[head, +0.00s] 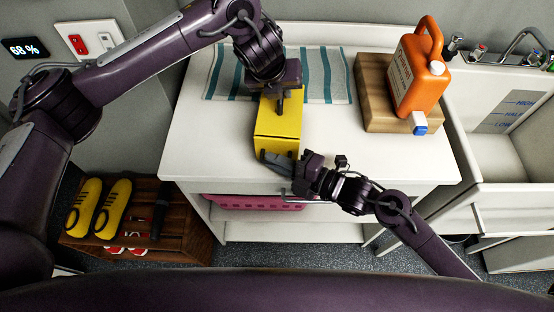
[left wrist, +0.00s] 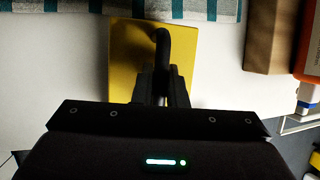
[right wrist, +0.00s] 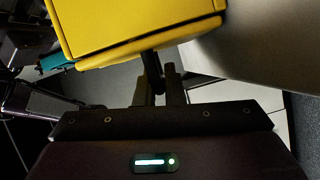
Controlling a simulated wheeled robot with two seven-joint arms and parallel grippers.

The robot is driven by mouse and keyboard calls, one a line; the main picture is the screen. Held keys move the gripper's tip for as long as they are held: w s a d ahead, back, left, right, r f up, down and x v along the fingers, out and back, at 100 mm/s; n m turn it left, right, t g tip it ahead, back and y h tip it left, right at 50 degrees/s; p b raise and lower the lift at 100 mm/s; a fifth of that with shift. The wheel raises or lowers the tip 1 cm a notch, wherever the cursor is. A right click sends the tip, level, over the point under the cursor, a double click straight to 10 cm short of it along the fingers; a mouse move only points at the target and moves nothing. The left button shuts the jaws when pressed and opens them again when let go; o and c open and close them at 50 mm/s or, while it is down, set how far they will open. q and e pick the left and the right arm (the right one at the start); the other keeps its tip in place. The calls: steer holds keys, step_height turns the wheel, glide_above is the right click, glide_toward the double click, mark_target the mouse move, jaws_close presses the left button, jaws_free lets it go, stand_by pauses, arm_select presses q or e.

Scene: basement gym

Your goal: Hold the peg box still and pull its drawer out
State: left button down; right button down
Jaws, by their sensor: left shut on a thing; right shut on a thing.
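The yellow peg box (head: 278,124) stands on the white counter, close to its front edge. It also shows in the left wrist view (left wrist: 125,60) and the right wrist view (right wrist: 120,25). My left gripper (head: 280,92) is above the box, shut on the dark curved handle (left wrist: 163,42) on its top. My right gripper (head: 292,166) is at the front of the box, shut on a dark pull (right wrist: 152,70) that meets the box's yellow front.
An orange jug (head: 418,70) stands on a wooden board (head: 376,118) to the right. A striped towel (head: 325,75) lies behind the box. A sink (head: 505,155) is at the far right. Yellow shoes (head: 100,208) sit on a low wooden rack. The counter between box and board is clear.

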arm_select(q)
steer(key=shift+r, duration=0.1)
arm_select(e)
steer(key=s+a, duration=0.1)
steer(key=s, duration=1.2)
steer(key=shift+a, duration=0.1)
steer(key=c, duration=1.5)
jaws_free()
steer(key=v, duration=1.2)
arm_select(q)
steer(key=c, duration=1.4)
jaws_free()
